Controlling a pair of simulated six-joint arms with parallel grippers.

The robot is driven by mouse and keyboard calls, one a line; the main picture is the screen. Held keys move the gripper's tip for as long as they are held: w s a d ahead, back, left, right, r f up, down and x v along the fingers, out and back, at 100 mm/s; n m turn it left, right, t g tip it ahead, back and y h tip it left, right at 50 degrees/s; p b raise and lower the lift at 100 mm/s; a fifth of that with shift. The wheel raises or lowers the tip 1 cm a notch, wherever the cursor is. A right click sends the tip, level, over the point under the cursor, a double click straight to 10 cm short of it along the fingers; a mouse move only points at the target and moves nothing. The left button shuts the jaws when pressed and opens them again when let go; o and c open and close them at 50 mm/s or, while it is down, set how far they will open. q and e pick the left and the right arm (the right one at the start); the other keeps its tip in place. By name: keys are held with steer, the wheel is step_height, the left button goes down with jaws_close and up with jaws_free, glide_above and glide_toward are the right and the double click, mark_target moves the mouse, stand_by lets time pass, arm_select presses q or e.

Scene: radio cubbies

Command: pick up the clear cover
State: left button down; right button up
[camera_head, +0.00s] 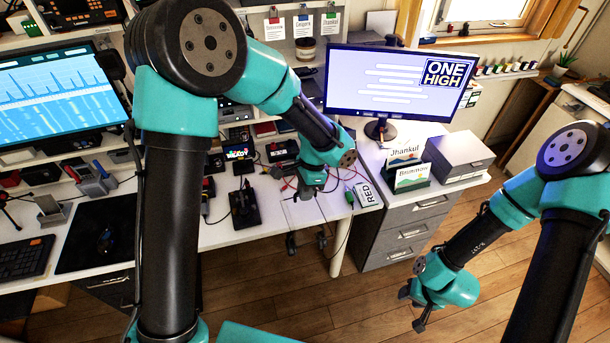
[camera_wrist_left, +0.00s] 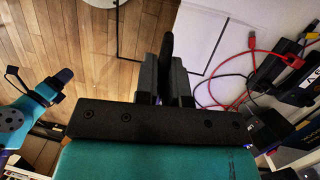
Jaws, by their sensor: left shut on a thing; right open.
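My left gripper (camera_head: 306,192) is over the front edge of the white desk, right of the black joystick. In the left wrist view its fingers (camera_wrist_left: 167,85) are shut. Thin dark lines run out on both sides of the fingers there, over floor and desk, and look like the edges of the clear cover (camera_wrist_left: 118,30) held between them. Its see-through face is hard to make out, and the fingers hide where they grip it. My right gripper (camera_head: 413,309) is open and empty, low over the wooden floor at the right.
A white box marked RED (camera_head: 368,195) lies at the desk's right end. The joystick (camera_head: 244,208) and loose red cables (camera_wrist_left: 240,65) are near my left gripper. A monitor (camera_head: 398,83) and card holders (camera_head: 410,177) stand on the drawer unit. The floor in front is clear.

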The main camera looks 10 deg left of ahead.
mark_target(303, 215)
arm_select(q)
steer(key=s, duration=0.1)
steer(key=s+d, duration=0.1)
steer(key=s, duration=0.2)
steer(key=shift+s+d+r, duration=0.15)
steer(key=shift+s+r, duration=0.1)
steer(key=shift+s, duration=0.1)
